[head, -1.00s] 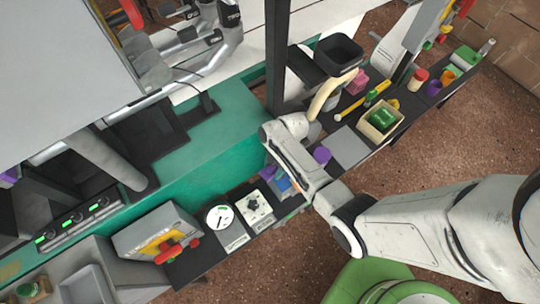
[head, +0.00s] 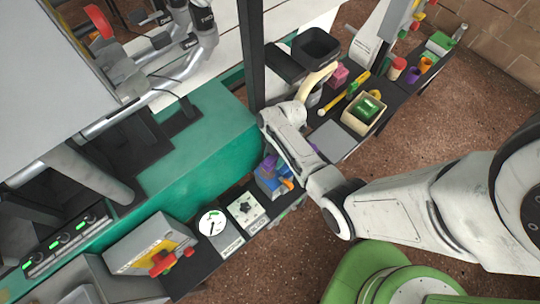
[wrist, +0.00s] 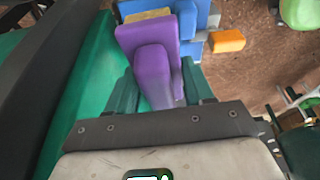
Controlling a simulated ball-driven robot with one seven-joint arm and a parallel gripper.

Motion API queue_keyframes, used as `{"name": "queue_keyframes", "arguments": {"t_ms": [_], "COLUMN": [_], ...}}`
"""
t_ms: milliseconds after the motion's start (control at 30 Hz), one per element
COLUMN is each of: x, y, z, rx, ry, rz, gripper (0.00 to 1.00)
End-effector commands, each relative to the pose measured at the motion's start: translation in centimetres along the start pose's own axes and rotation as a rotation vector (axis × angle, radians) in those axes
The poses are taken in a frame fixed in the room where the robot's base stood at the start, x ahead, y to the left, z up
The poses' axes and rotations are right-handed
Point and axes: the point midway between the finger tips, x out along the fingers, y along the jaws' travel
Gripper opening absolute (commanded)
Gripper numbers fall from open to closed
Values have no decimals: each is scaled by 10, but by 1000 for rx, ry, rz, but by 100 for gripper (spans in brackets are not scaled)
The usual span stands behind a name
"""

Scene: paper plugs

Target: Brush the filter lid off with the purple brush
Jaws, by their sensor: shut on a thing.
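The purple brush (wrist: 152,72) is upright in the wrist view, its handle between the two green fingers of my gripper (wrist: 158,88). My gripper is shut on it. In the head view a bit of the purple brush (head: 269,161) shows beside my wrist, and my fingers are hidden behind the arm. A blue unit (wrist: 198,18) with an orange tab (wrist: 227,41) lies just beyond the brush; it also shows in the head view (head: 266,182). I cannot tell which part is the filter lid, or whether the brush touches it.
A gauge plate (head: 212,223) and a dark-knob plate (head: 246,209) lie on the black shelf left of the blue unit. A cream bin with a green block (head: 366,108), a yellow tool (head: 345,95) and a black hopper (head: 315,47) are to the right. A green machine wall (head: 215,160) stands behind.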

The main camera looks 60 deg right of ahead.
Motion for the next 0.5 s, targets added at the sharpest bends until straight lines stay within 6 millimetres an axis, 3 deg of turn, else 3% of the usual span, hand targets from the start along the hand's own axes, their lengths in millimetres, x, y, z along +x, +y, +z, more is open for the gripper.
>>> {"name": "queue_keyframes", "arguments": {"t_ms": [133,500], "x": [-3,-8], "y": [0,0], "z": [8,6], "rx": [0,-1], "ry": [0,0], "rz": [1,1], "gripper": [27,27]}}
